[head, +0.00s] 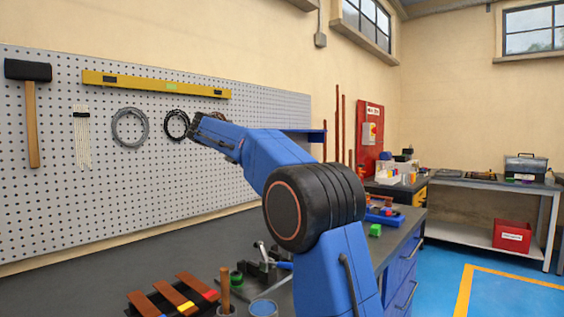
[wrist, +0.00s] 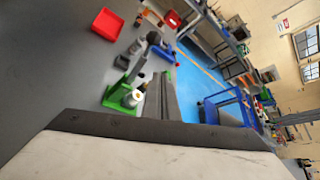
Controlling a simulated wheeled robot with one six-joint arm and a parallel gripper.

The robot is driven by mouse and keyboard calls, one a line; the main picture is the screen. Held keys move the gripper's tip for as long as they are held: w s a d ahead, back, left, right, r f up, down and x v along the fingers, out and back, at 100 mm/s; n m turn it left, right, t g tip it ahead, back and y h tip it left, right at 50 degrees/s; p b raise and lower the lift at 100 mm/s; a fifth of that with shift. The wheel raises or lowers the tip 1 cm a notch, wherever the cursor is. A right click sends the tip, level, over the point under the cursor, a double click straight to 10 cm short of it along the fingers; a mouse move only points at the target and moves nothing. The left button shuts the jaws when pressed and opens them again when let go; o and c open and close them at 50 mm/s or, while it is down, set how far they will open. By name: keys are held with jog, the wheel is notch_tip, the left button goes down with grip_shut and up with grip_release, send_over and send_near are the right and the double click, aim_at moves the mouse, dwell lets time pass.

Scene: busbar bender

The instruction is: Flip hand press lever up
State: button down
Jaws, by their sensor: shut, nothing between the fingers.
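My gripper (head: 196,124) is at the end of my raised blue arm, in front of the pegboard and high above the bench. It is small and dark there; in the wrist view its dark fingers (wrist: 163,76) look shut and empty. A small dark device with a pale-tipped upright part (head: 262,262) stands on the bench in the head view, partly hidden by my arm. I cannot tell for sure that it is the hand press, nor how its lever stands. In the wrist view a grey rod with a dark end (wrist: 138,65) slants beside a green base (wrist: 116,98), apart from the gripper.
Bars with coloured ends (head: 172,296), a wooden handle (head: 225,284) and a blue-rimmed cup (head: 263,308) are at the near bench. A red tray (wrist: 107,23) lies on the grey worktop. The pegboard (head: 70,200) stands behind. The air around the gripper looks clear.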

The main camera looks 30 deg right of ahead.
jog(key=shift+w+a+f, duration=0.1)
jog(key=shift+a+f, duration=0.05)
jog(key=shift+a, duration=0.6)
jog(key=shift+w+a+f, duration=0.1)
jog(key=shift+a, duration=0.65)
